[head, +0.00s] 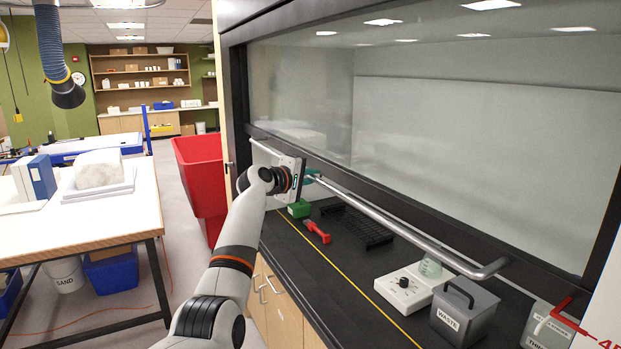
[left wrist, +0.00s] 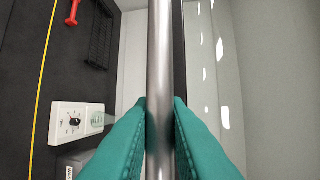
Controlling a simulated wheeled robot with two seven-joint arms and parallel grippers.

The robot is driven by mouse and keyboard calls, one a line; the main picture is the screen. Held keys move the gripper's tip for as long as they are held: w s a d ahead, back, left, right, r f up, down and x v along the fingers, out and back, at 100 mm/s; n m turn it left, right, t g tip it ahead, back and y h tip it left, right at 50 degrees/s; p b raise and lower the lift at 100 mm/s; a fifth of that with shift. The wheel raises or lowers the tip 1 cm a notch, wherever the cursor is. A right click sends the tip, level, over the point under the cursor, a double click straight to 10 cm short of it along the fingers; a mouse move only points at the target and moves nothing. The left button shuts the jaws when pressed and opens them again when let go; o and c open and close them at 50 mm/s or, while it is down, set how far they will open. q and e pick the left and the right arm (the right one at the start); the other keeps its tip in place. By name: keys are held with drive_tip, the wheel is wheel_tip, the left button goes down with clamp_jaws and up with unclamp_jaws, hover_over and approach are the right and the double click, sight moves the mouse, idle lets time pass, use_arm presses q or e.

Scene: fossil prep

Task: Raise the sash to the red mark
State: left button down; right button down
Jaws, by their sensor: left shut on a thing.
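The fume hood sash is a large glass pane (head: 470,130) in a dark frame, with a long silver handle bar (head: 410,235) along its lower edge. The sash is partly raised, with an open gap above the black worktop. My left gripper (head: 306,179) is at the left part of the bar. In the left wrist view, its teal fingers (left wrist: 160,125) are shut on the bar (left wrist: 159,60), one on each side. A red mark (head: 562,308) shows at the lower right, on the hood's right post, beside partly cut-off red lettering. My right gripper is not in view.
On the black worktop (head: 345,285) stand a hotplate (head: 403,290) with a beaker, a grey waste box (head: 464,312), a dark rack (head: 357,226), a red tool (head: 317,231) and a green block (head: 299,209). A red bin (head: 200,175) stands left of the hood.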

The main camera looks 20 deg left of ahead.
use_arm(q)
drive_tip(key=c, duration=1.7)
unclamp_jaws()
drive_tip(key=shift+r, duration=0.1)
drive_tip(key=shift+s+a+b, duration=0.2)
drive_tip(key=shift+s+b, duration=0.2)
drive_tip(key=shift+s, duration=0.2)
drive_tip(key=b+v, duration=0.4)
drive_tip(key=v, duration=0.6)
drive_tip(key=shift+s+r, duration=0.15)
drive_tip(key=shift+s, duration=0.2)
